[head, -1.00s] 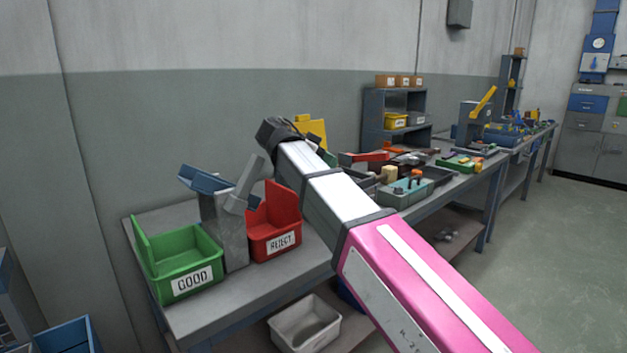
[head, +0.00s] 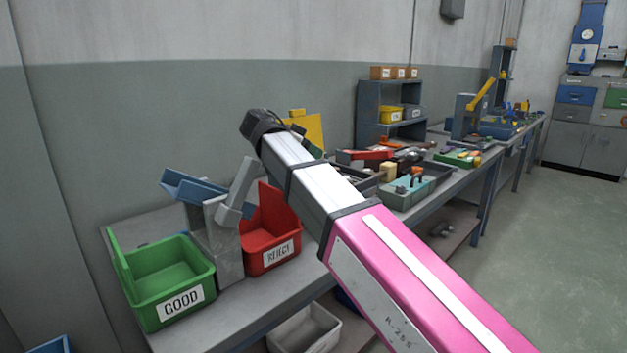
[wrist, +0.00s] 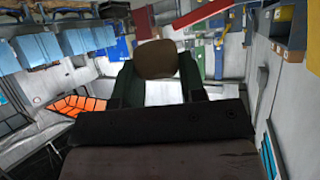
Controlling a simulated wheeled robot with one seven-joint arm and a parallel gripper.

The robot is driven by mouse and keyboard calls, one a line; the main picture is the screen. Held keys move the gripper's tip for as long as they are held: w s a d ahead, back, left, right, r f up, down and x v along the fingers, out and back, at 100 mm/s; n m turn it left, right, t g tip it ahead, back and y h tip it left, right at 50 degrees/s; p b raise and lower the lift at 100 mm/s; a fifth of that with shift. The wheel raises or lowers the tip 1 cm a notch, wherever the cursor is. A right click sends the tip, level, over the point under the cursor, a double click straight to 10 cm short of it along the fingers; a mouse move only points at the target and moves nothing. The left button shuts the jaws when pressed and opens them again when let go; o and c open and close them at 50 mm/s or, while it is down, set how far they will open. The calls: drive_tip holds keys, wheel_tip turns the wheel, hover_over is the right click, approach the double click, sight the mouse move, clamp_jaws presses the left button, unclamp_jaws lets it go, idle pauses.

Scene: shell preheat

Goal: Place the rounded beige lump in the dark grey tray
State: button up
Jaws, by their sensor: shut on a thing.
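The rounded beige lump (wrist: 157,60) shows brownish in the wrist view, between the two dark green fingers of my gripper (wrist: 157,72). My gripper is shut on it and holds it clear of any surface that I can see. In the head view my arm hides the lump and most of the gripper. A dark grey tray (head: 362,179) shows partly on the workbench beyond my arm, among tools. I cannot tell for sure that it is the tray named.
A green GOOD bin (head: 152,285) and a red REJECT bin (head: 268,245) stand on the near bench beside a grey stand (head: 215,245). A teal box (head: 408,190) and a shelf (head: 370,110) are farther along. Open floor (head: 530,260) lies at right.

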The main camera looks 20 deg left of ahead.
drive_tip(key=w+a+f, duration=0.1)
drive_tip(key=w+f, duration=0.1)
drive_tip(key=w, duration=0.1)
drive_tip(key=w+a+f, duration=0.1)
drive_tip(key=w+f, duration=0.1)
drive_tip(key=w, duration=0.2)
drive_tip(key=w+a+f, duration=0.1)
drive_tip(key=w+f, duration=0.1)
drive_tip(key=w, duration=0.1)
drive_tip(key=shift+w+a+f, duration=0.2)
drive_tip(key=shift+a+f, duration=0.05)
drive_tip(key=shift+w+f, duration=0.1)
drive_tip(key=shift+f, duration=1.8)
drive_tip(key=shift+f, duration=0.1)
drive_tip(key=o, duration=0.9)
drive_tip(key=shift+a, duration=0.1)
